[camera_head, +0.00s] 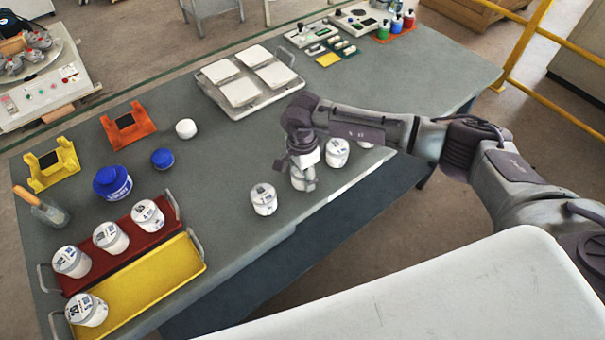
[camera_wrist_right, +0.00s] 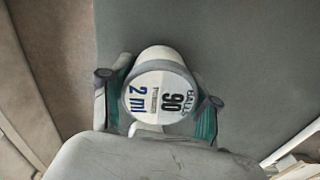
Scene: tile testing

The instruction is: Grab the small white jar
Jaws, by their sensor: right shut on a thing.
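My right gripper (camera_head: 304,176) is near the front edge of the grey table, shut around a small white jar (camera_head: 299,180). In the right wrist view the jar (camera_wrist_right: 158,90) sits between the two fingers, its lid label reading "90" and "2 ml" facing the camera. I cannot tell whether the jar is lifted off the table. A similar white jar (camera_head: 263,199) stands to the left of the gripper, and another (camera_head: 337,153) stands just to its right. A further white jar is partly hidden behind my right arm. My left gripper is not in view.
A red tray (camera_head: 130,252) holds several white jars; a yellow tray (camera_head: 158,282) holds one. A blue jar (camera_head: 112,183), blue lid (camera_head: 162,159) and white lid (camera_head: 186,128) stand further left. A white tray (camera_head: 262,108) with tiles is behind the gripper. The table middle (camera_head: 222,165) is clear.

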